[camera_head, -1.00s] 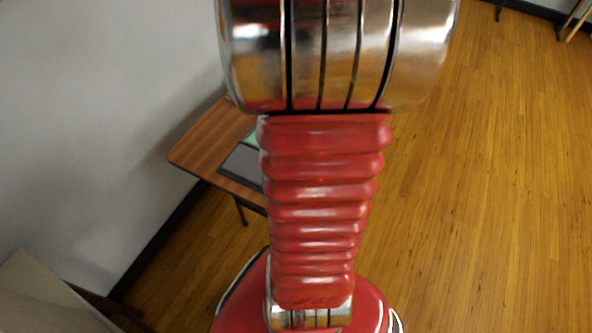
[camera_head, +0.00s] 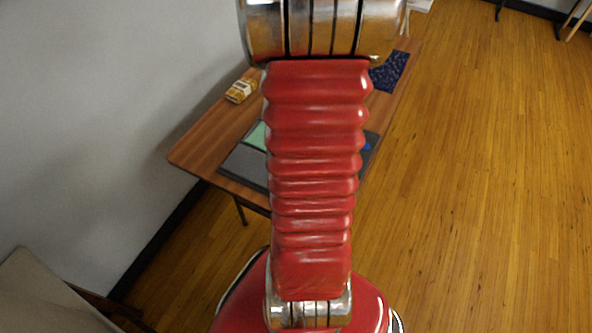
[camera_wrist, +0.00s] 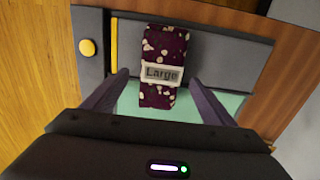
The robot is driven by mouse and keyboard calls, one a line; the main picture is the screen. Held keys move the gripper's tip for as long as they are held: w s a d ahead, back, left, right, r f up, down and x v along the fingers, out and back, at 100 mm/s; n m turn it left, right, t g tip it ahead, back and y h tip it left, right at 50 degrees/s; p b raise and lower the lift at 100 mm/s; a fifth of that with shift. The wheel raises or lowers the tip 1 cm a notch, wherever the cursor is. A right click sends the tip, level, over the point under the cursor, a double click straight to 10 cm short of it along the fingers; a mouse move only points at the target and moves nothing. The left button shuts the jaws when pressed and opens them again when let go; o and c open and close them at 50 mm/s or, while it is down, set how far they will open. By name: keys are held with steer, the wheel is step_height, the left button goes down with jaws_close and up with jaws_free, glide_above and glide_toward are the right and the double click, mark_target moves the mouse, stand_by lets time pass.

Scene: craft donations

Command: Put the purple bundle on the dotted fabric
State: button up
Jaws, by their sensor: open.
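The purple bundle (camera_wrist: 164,52) is dark plum with pale blotches and a white band reading "Large". In the wrist view it lies over a grey and pale green surface, partly between the fingers of my gripper (camera_wrist: 157,77). The gripper is open, one finger on each side of the bundle; I cannot tell whether either touches it. In the head view my arm hides the bundle and the gripper. A dark blue fabric (camera_head: 391,71) with small light marks lies on the table's far right part, partly behind my arm; it appears to be the dotted fabric.
The wooden table (camera_head: 207,146) stands along the wall. A yellow bundle with a white label (camera_head: 241,91) lies near its wall side. A dark grey board (camera_head: 246,166) with a green area (camera_head: 257,137) lies nearer. Open floor is at right.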

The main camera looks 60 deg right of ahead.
steer(key=shift+w+a+f, duration=0.1)
steer(key=shift+w+f, duration=0.05)
steer(key=shift+f, duration=2.45)
steer(key=c, duration=1.3)
steer(key=shift+r, duration=0.15)
steer(key=shift+c, duration=0.2)
step_height(320, 180, up, 10)
steer(key=shift+f, duration=0.1)
